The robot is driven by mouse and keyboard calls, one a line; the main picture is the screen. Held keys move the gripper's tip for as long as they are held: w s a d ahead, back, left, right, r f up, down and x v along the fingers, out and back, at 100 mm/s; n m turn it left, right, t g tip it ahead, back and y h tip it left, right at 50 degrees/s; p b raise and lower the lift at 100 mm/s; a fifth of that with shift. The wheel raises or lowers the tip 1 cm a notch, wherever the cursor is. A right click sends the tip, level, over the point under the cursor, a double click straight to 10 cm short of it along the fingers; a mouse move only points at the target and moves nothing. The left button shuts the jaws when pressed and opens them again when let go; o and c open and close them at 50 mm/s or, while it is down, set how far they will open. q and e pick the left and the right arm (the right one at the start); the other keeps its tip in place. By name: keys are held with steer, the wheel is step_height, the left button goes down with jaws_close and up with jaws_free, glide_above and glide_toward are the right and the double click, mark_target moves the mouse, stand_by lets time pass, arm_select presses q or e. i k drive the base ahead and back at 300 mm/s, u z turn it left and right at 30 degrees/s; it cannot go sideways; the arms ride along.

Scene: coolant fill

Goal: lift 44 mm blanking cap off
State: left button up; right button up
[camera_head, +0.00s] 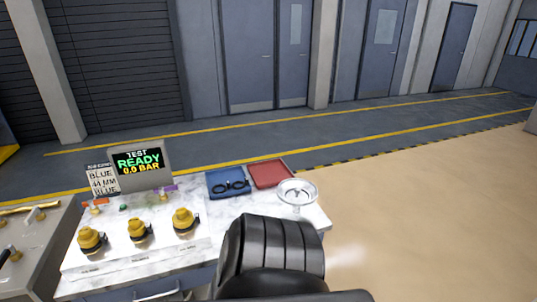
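Three yellow caps with black clamps around them stand in a row on the white bench top: a left one (90,239), a middle one (139,230) and a right one (184,220). The small labels in front of them are too small to read, so I cannot tell which is the 44 mm blanking cap. A sign (102,180) at the back left of the bench reads "BLUE 44 MM BLUE". Neither of my grippers shows in the head view. A black segmented part of my own body fills the lower middle and hides part of the bench's front right.
A display (139,162) reads "TEST READY 0.0 BAR". Small orange and purple handles stand before it. A blue tray (214,177) holds black ring-like items; a red tray (271,174) looks empty. A grey bench (45,250) adjoins at left.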

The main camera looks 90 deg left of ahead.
mark_target(88, 237)
steer(key=z, duration=0.05)
steer(key=i, duration=0.5)
steer(key=u, duration=2.5)
